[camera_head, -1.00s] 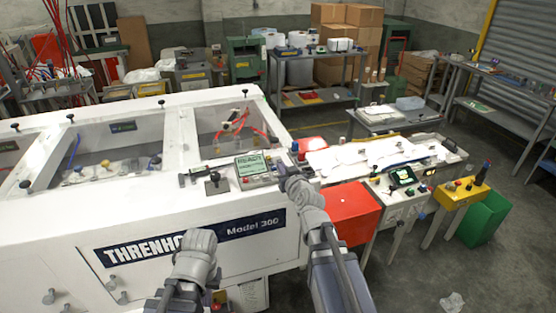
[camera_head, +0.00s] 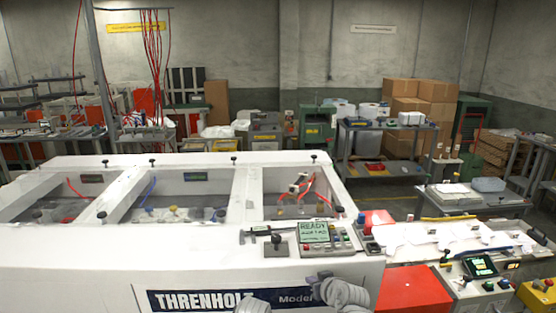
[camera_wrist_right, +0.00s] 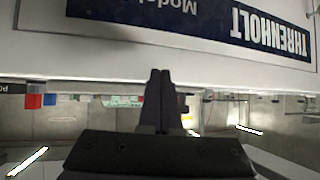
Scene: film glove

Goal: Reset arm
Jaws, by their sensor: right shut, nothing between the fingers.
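My right gripper (camera_wrist_right: 160,76) is shut and empty in the wrist view, its dark fingers together in front of the white machine's side. In the head view my right gripper (camera_head: 322,279) is small, low in front of the machine, with my grey wrist beside it. Of my left arm only a grey piece shows at the bottom edge; its gripper is not seen. The white machine (camera_head: 85,262) fills the lower left, with a dark THRENHOLT Model label (camera_head: 200,300). Its control panel (camera_head: 313,232) has a green screen reading READY and stands above and behind my right gripper.
A red box (camera_head: 413,290) and a white worktable (camera_head: 440,238) with controls stand right of the machine. A yellow box (camera_head: 540,300) is at the lower right. Shelves, cardboard boxes (camera_head: 420,100) and green cabinets line the back wall.

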